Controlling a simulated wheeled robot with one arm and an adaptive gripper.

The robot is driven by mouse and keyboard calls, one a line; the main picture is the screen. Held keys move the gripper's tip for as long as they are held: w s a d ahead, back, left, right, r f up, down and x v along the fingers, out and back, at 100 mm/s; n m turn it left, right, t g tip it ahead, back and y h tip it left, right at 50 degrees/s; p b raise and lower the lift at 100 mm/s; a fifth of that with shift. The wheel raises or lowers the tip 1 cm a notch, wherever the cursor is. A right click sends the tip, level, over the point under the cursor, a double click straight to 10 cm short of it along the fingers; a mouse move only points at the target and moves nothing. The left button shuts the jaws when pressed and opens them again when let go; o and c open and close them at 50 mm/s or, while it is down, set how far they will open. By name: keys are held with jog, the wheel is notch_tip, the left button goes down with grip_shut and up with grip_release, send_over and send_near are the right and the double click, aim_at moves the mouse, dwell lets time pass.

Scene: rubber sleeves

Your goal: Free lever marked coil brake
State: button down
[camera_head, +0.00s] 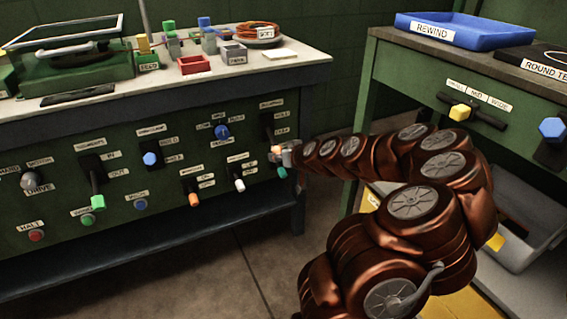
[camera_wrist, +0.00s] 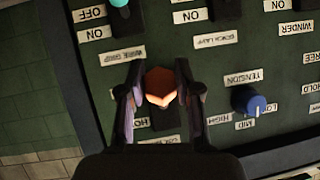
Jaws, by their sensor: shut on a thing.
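The lever has an orange tip (camera_head: 276,150) and a black slot plate (camera_head: 267,126) at the panel's upper right. Of its two side labels, the upper reads HOLD and the lower is hard to read. The tip hangs low, below the lower label. In the wrist view, which is upside down, the orange tip (camera_wrist: 161,82) lies between the fingers, with a HOLD label (camera_wrist: 140,124) beside the slot. The title label (camera_wrist: 168,139) is partly hidden by my gripper (camera_wrist: 159,92). My gripper, also in the head view (camera_head: 286,154), is shut on the tip.
A teal switch (camera_head: 282,172) marked WIRE GRIP sits just below the lever. A white-tipped switch (camera_head: 239,184) and a blue TENSION knob (camera_head: 222,131) are to the left.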

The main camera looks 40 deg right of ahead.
jog(key=shift+f, duration=0.15)
dwell(0.3)
jog(key=c, duration=0.8)
grip_release()
jog(key=shift+w, duration=0.1)
jog(key=shift+o, duration=0.2)
jog(key=v, duration=1.2)
jog(key=shift+a, duration=0.1)
